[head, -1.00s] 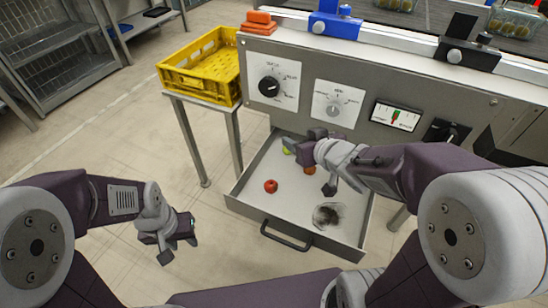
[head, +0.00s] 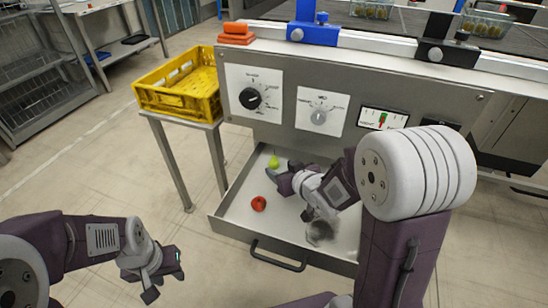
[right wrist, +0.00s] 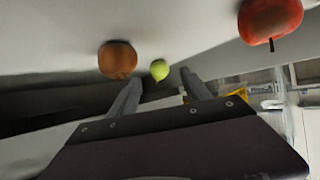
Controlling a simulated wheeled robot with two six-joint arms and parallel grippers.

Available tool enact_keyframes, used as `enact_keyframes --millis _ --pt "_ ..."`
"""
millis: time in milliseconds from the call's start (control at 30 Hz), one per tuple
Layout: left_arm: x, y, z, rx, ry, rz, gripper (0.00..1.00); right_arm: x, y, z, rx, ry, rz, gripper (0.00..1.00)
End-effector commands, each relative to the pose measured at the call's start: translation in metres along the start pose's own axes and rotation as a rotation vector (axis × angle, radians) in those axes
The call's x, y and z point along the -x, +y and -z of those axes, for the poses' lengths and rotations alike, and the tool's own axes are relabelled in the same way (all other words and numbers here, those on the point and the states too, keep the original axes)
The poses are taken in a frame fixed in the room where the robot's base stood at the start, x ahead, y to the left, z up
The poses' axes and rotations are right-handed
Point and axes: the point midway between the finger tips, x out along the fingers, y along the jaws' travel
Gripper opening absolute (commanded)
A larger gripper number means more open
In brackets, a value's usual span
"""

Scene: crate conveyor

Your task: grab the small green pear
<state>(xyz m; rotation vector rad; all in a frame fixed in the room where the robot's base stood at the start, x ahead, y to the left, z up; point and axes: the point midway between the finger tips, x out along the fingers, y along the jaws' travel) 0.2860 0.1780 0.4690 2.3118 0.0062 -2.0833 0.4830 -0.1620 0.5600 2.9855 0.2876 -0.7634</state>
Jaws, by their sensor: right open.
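The small green pear (head: 274,162) lies near the back of the open drawer (head: 226,222). My right gripper (head: 284,180) is inside the drawer, open and empty, close to the pear. In the right wrist view the pear (right wrist: 159,70) shows just ahead of the gap between the fingers of this gripper (right wrist: 160,88); contact cannot be made out. My left gripper (head: 165,276) is open and empty over the floor at the lower left.
A red fruit (head: 258,203) lies left of my right gripper. A brown-orange fruit (right wrist: 117,60) sits beside the pear. A blurred dark thing (head: 320,232) is near the drawer front. A yellow crate (head: 180,98) stands on a stand at the left.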

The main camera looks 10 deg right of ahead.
Motion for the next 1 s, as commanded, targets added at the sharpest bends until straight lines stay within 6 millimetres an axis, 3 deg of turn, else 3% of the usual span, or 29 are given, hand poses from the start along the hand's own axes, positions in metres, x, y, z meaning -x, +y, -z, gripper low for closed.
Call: enact_keyframes --millis 167,300,433,700,733,933,1000 --pt "-0.002 0.0 0.0 0.0 -0.001 0.0 0.36 -0.004 0.0 -0.002 0.001 0.002 -0.002 0.57" --pt "-0.024 -0.001 -0.003 0.0 -0.001 0.0 0.36 -0.031 0.001 -0.003 0.003 0.004 0.0 0.57" --pt "-0.033 -0.001 -0.004 0.0 -0.001 0.0 0.36 -0.05 0.001 0.0 0.001 0.001 0.0 0.57" --pt "-0.032 -0.001 -0.004 0.0 -0.001 0.0 0.36 -0.054 0.001 0.005 0.001 0.0 -0.001 0.57" --pt "-0.032 -0.001 -0.004 0.0 -0.001 0.0 0.36 -0.054 0.001 0.005 0.0 0.0 -0.001 0.54" --pt "-0.032 -0.001 -0.004 0.0 0.0 0.0 0.36 -0.054 0.001 0.005 0.0 0.001 -0.001 0.0" --pt "-0.032 -0.001 -0.004 0.0 0.0 0.0 0.36 -0.053 0.001 0.005 0.0 0.001 -0.001 0.0"
